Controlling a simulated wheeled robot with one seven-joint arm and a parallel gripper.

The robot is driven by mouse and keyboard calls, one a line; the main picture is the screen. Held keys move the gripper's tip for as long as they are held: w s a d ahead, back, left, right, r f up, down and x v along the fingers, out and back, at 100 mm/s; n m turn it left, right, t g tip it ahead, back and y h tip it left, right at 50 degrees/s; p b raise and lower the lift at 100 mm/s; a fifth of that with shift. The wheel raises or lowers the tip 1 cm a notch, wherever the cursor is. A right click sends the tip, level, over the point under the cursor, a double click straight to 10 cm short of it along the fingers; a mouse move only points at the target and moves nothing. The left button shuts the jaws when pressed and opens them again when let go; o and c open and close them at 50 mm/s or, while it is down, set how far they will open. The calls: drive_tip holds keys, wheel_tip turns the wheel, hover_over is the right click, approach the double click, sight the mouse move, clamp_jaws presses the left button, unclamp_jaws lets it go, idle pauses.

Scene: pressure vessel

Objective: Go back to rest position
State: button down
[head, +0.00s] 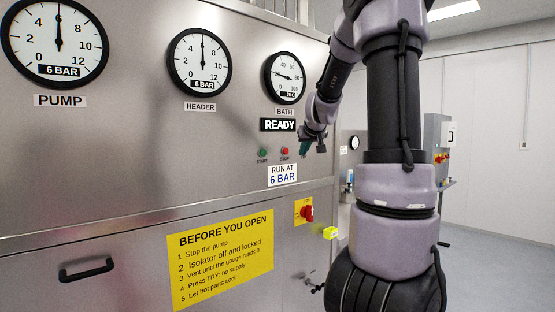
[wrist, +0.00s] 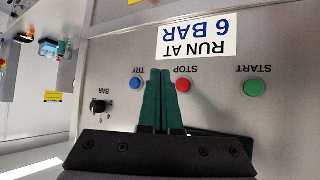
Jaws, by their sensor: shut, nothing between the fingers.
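My gripper (head: 305,147) is in front of the steel panel in the head view, just right of the red button and below the READY sign. In the upside-down wrist view my gripper (wrist: 160,72) has its two dark green fingers together with nothing between them. The fingers lie in the picture between the red STOP button (wrist: 183,85) and the blue TRY button (wrist: 136,84). I cannot tell whether the fingertips touch the panel. The green START button (wrist: 255,88) and a black BAR knob (wrist: 98,106) are also on the panel.
The pump gauge (head: 55,44) and header gauge (head: 200,62) have needles straight up at 6. The display (head: 286,125) reads READY. A red rotary switch (head: 307,213) and a yellow block (head: 330,233) are lower down. Open floor (head: 500,265) lies at right.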

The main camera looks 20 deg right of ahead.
drive_tip(key=s+a+g+y, duration=0.1)
drive_tip(key=s+a+g, duration=0.1)
drive_tip(key=s+a, duration=1.1)
drive_tip(key=s+a+f+m+y, duration=0.1)
drive_tip(key=s+a, duration=0.2)
drive_tip(key=s, duration=0.6)
drive_tip(key=s+a+f+m+g+y, duration=0.1)
drive_tip(key=s+a, duration=0.3)
drive_tip(key=s, duration=0.6)
drive_tip(key=shift+a+g+y, duration=0.15)
drive_tip(key=shift+g+y, duration=0.15)
drive_tip(key=shift+y, duration=0.3)
drive_tip(key=shift+w, duration=0.1)
